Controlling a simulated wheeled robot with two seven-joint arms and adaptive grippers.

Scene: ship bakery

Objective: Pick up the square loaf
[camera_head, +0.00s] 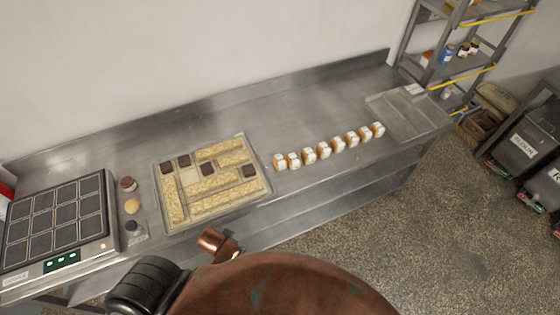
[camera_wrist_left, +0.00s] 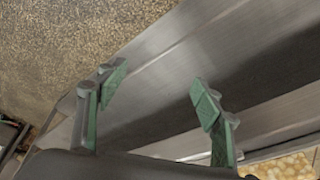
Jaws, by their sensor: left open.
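Several small loaf-like pieces (camera_head: 323,150), white with golden-brown sides, stand in a slanting row on the steel bench in the head view. They look alike, and I cannot tell which, if any, is the square loaf. A shallow tray (camera_head: 246,137) left of them holds pale yellow crumbly blocks and several small dark brown squares. My left gripper (camera_wrist_left: 157,95) shows in the left wrist view with its two green-padded fingers wide apart and nothing between them. It is over the bench's front edge, beside the tray. My right gripper is not in view.
The steel bench (camera_head: 290,104) is clear behind the row. A dark gridded appliance (camera_head: 58,222) stands at the left, with small round items (camera_head: 132,206) beside it. A metal plate (camera_head: 408,116) lies at the right end. A shelf rack (camera_head: 462,62) and dark bins (camera_head: 522,139) stand beyond.

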